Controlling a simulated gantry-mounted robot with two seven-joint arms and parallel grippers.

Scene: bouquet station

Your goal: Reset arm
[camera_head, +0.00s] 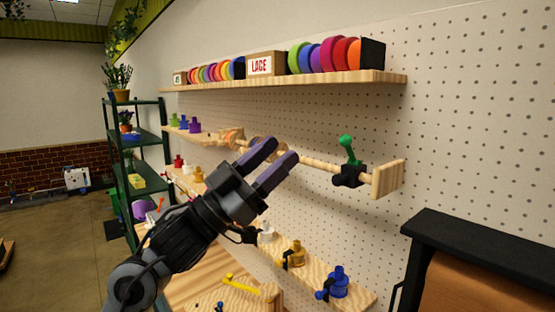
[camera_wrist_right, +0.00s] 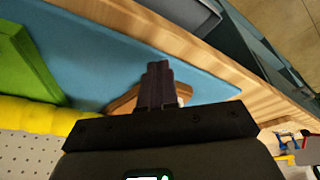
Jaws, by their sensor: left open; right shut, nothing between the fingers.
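My left gripper (camera_head: 272,165) is open and empty in the head view. Its two purple-grey fingers point up and right, in front of the pegboard wall and the wooden rod (camera_head: 318,170). My left arm comes in from the lower left. My right gripper (camera_wrist_right: 159,66) shows only in the right wrist view. Its dark fingers are shut together with nothing between them. They appear over a blue surface (camera_wrist_right: 110,50) with a wooden edge (camera_wrist_right: 215,62); whether they touch it I cannot tell.
A shelf (camera_head: 300,83) holds ribbon rolls (camera_head: 330,55) and a LACE box (camera_head: 265,65). A green-handled black clamp (camera_head: 348,175) sits on the rod. Blue (camera_head: 338,283) and yellow (camera_head: 294,255) bottles stand on a lower shelf. A brown paper roll (camera_head: 475,285) is at right.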

